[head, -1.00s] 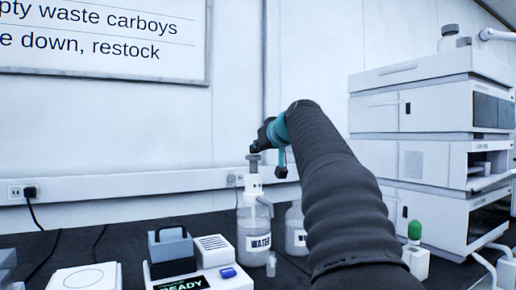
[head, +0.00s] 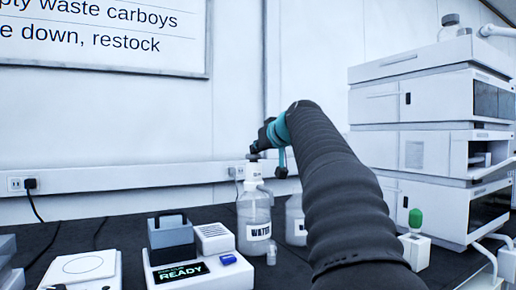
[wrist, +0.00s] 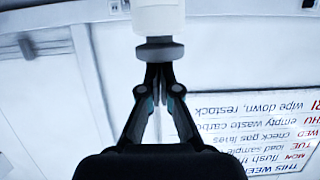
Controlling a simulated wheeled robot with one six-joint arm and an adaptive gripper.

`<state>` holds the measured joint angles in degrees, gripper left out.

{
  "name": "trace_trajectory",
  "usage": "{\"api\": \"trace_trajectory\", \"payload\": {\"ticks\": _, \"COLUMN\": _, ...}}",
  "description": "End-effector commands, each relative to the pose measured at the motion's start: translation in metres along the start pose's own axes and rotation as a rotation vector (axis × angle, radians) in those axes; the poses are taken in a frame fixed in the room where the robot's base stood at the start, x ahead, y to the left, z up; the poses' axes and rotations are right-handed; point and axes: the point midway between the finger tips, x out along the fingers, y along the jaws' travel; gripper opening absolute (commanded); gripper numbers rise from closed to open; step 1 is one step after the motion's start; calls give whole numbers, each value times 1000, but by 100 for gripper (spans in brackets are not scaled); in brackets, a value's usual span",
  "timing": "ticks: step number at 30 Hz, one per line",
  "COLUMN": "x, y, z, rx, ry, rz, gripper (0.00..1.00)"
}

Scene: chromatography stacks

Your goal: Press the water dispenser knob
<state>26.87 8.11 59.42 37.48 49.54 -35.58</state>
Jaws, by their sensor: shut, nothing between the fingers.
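The dispenser is a clear bottle labelled WATER (head: 246,213) with a white pump head (head: 253,173). Its dark grey knob (head: 254,157) sits close above the pump head. My gripper (head: 257,148) is shut and empty, pointing down at the knob from above. In the wrist view, which is upside down, the fingertips of my gripper (wrist: 158,70) meet the flat end of the round grey knob (wrist: 160,51), and the white pump head (wrist: 158,15) lies beyond it. The fingertips appear to touch the knob.
A second labelled bottle (head: 294,214) stands to the right, partly hidden by my arm. A small clear vial (head: 271,257) stands before the dispenser. A device reading READY (head: 196,272) is at left. An instrument stack (head: 428,110) and a green-topped item (head: 416,218) are at right.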

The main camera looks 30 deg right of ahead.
Motion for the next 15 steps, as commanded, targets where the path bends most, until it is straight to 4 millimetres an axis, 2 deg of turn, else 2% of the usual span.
{"api": "trace_trajectory", "payload": {"ticks": 8, "x": -10, "y": -3, "z": -40, "rx": -1, "ry": 1, "rz": -5, "gripper": 0}}
{"api": "trace_trajectory", "payload": {"ticks": 9, "x": -18, "y": -2, "z": -33, "rx": -2, "ry": 3, "rz": -2, "gripper": 0}}
{"api": "trace_trajectory", "payload": {"ticks": 15, "x": -57, "y": -2, "z": -33, "rx": -2, "ry": 6, "rz": 0, "gripper": 0}}
